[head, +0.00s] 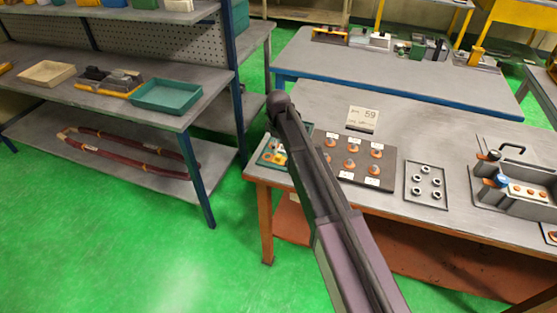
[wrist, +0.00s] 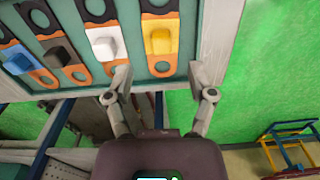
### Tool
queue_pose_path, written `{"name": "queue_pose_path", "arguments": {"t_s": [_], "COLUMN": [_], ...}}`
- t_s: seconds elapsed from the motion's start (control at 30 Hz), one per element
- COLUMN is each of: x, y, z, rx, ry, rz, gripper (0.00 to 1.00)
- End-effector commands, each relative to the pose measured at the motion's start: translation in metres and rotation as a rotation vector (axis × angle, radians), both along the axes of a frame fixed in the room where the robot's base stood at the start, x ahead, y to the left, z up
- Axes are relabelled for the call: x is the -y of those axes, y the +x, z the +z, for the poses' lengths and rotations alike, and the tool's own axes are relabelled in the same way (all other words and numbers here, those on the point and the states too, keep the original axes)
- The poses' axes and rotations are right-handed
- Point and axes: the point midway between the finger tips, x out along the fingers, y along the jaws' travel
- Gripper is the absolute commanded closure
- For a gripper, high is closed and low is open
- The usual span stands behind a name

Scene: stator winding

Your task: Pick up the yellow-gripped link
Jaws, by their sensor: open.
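The yellow-gripped link (wrist: 161,40) lies in a teal tray (wrist: 131,67) in the wrist view. It is an orange strip with a raised yellow block in its middle. To its left in the same row lie a white-gripped link (wrist: 103,42), a dark grey-gripped link (wrist: 58,53) and a blue-gripped link (wrist: 16,58). My gripper (wrist: 158,76) is open and empty. The tray (head: 265,158) shows in the head view, partly hidden by my arm. My gripper cannot be made out there.
On the grey workbench (head: 322,105) right of the tray are a dark board (head: 335,170) with orange pieces, a sign (head: 362,119), a plate of rings (head: 425,185) and a fixture (head: 515,190). A shelf (head: 185,115) stands left, across green floor.

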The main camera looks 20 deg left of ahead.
Motion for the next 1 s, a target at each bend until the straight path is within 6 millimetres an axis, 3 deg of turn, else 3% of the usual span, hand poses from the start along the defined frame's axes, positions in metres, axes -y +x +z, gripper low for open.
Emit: {"name": "queue_pose_path", "arguments": {"t_s": [0.6,1.0], "x": [0.002,0.002], "y": [-0.002,-0.002], "z": [-0.044,-0.050], "rx": [0.000,0.000], "ry": [0.000,0.000], "rz": [0.000,0.000], "gripper": [0.29,0.29]}}
